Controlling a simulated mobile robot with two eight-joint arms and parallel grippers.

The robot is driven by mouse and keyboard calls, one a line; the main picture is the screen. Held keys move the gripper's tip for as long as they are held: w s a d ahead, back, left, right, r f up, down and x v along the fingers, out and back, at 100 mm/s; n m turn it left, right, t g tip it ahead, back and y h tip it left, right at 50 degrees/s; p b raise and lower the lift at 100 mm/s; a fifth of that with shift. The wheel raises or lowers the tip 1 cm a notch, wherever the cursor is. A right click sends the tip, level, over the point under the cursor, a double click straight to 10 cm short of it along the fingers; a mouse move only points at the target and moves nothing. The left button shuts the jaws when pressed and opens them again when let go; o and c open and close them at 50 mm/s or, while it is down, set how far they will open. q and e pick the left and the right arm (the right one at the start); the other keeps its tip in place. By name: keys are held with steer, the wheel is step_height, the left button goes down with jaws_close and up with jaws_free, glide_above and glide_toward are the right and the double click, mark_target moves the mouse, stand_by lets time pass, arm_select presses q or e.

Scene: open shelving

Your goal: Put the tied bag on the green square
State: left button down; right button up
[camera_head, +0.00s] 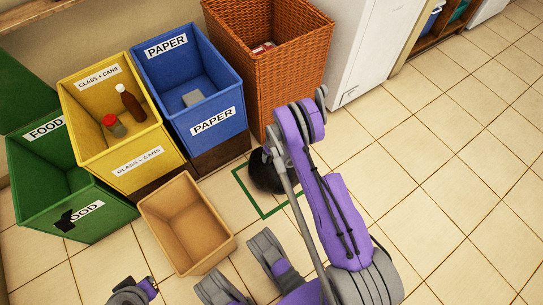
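A black bag (262,175) shows beside my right arm, over the upper part of the green square (250,203), an outline on the tiled floor. My arm hides the bag's right side and part of the outline. I cannot tell whether the bag rests on the floor or hangs just above it. The end of my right arm is at the top of the bag, but its fingertips are not clear. Purple and grey parts of my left arm show at the bottom edge; its fingers cannot be made out.
An empty tan box (215,253) stands left of the square. Behind are a green food bin (95,222), yellow glass and cans bin (165,160), blue paper bin (225,125) and wicker basket (318,75). A white cabinet (375,50) stands right; the right floor is clear.

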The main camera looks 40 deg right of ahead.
steer(key=r, duration=0.3)
steer(key=s+r+p, duration=0.1)
steer(key=r, duration=0.3)
steer(key=r+p, duration=0.1)
steer(key=r, duration=0.2)
steer(key=shift+s+a+r, duration=0.1)
steer(key=shift+s+r, duration=0.15)
steer(key=shift+s, duration=0.05)
steer(key=s+a+r, duration=0.1)
steer(key=a+r, duration=0.3)
steer(key=r, duration=0.3)
steer(key=s+a+r+t, duration=0.1)
steer(key=a+r, duration=0.2)
steer(key=r, duration=0.3)
steer(key=s+a+r, duration=0.1)
steer(key=a+r, duration=0.3)
steer(key=r, duration=0.3)
steer(key=s+a+r, duration=0.3)
steer(key=s, duration=0.2)
steer(key=s+a+r+t, duration=0.1)
steer(key=s+a+r, duration=0.2)
steer(key=s, duration=0.3)
steer(key=s+a+r+n, duration=0.1)
steer(key=s+a+r, duration=0.2)
steer(key=s, duration=0.3)
steer(key=shift+s+t, duration=0.2)
steer(key=shift+t, duration=0.1)
steer(key=shift+r, duration=0.1)
